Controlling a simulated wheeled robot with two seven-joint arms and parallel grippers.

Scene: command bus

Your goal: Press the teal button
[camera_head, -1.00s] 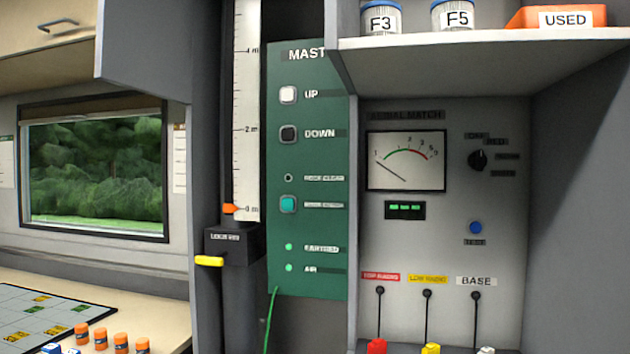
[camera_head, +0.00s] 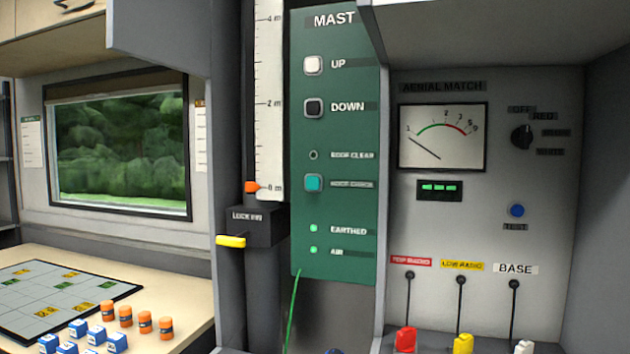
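The teal button (camera_head: 314,183) is a small square button on the green MAST panel (camera_head: 345,120), below the ROOF CLEAR indicator and above the EARTHED and AIR lamps. A white UP button (camera_head: 313,65) and a black DOWN button (camera_head: 314,107) sit higher on the same panel. The label beside the teal button is too blurred to read. Nothing covers the teal button. Neither of my grippers can be made out in the view.
A yellow lever (camera_head: 231,241) sticks out left of the panel, below the mast scale (camera_head: 268,100). At right are the AERIAL MATCH panel (camera_head: 540,100) and red, yellow and white plugs. A desk with a grid board (camera_head: 50,300) and several small blocks is at lower left.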

